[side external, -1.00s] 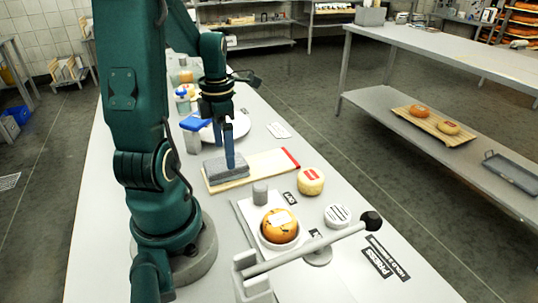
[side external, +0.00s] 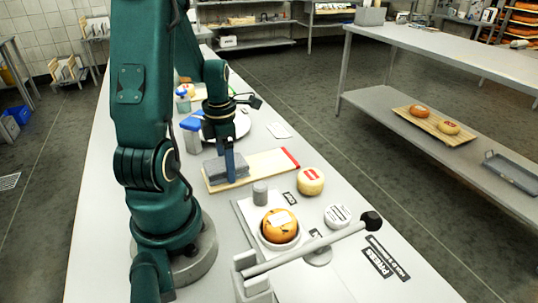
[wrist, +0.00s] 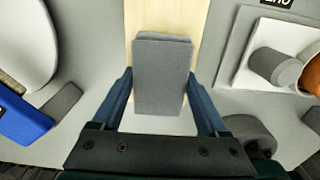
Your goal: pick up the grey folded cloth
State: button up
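The grey folded cloth (side external: 214,170) lies on a wooden board (side external: 263,164) with a red end. In the wrist view, the cloth (wrist: 162,75) sits upright in the picture between my two blue fingers, near their tips. My gripper (wrist: 161,78) is open, with one finger on each side of the cloth and a thin gap showing beside it. In the side view, the near finger of my gripper (side external: 230,168) points down in front of the cloth and hides part of it.
A cheese wheel with a red label (side external: 311,181), a grey cylinder (side external: 260,193) and a press with an orange cheese (side external: 280,226) are in front. A white card (side external: 279,130) lies to the right.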

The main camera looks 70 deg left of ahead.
jog(key=shift+r, duration=0.1)
notch_tip(320, 180, up, 10)
jog(key=shift+f, duration=0.1)
dwell(0.5)
